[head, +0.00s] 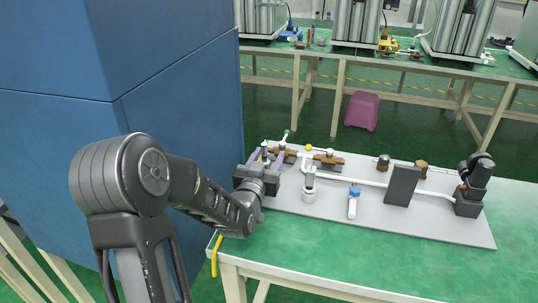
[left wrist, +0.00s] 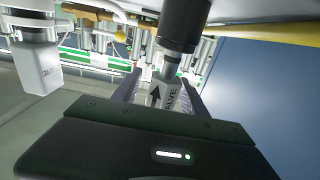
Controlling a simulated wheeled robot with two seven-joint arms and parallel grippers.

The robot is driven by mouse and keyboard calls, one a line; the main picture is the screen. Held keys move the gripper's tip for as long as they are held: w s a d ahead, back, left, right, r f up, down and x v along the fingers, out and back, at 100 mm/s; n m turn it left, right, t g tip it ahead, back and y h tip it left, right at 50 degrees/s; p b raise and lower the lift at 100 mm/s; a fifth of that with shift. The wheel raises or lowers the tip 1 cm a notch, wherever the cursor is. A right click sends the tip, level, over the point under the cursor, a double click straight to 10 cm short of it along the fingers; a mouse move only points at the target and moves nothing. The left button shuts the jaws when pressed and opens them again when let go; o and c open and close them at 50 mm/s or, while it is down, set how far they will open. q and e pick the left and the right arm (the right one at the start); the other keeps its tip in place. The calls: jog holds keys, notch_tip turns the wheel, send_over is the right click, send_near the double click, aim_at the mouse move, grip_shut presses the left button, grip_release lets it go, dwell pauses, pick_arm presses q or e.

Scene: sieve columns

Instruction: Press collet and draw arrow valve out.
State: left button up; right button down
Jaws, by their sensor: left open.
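My left gripper (head: 265,160) is at the left end of the grey board, and its fingers point away toward the fittings there. In the left wrist view the gripper (left wrist: 160,90) is open, with one finger on each side of the arrow valve (left wrist: 168,95). The valve is a pale cylinder with a black arrow and the letters "VALVE". It is joined to a dark cylindrical body (left wrist: 185,22) by a narrower grey neck (left wrist: 171,68). I cannot tell whether the fingers touch the valve. The collet cannot be clearly made out. My right gripper is not in view.
The grey board (head: 425,224) lies on a green table (head: 330,255). It carries brass fittings (head: 328,158), a white cup-like part (head: 309,190), a blue-topped part (head: 353,203), a dark upright plate (head: 402,185) and a black device (head: 475,185). A blue cabinet (head: 185,100) stands close on the left.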

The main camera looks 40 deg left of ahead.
pick_arm(q)
jog(key=shift+c, duration=0.5)
grip_shut()
dwell(0.6)
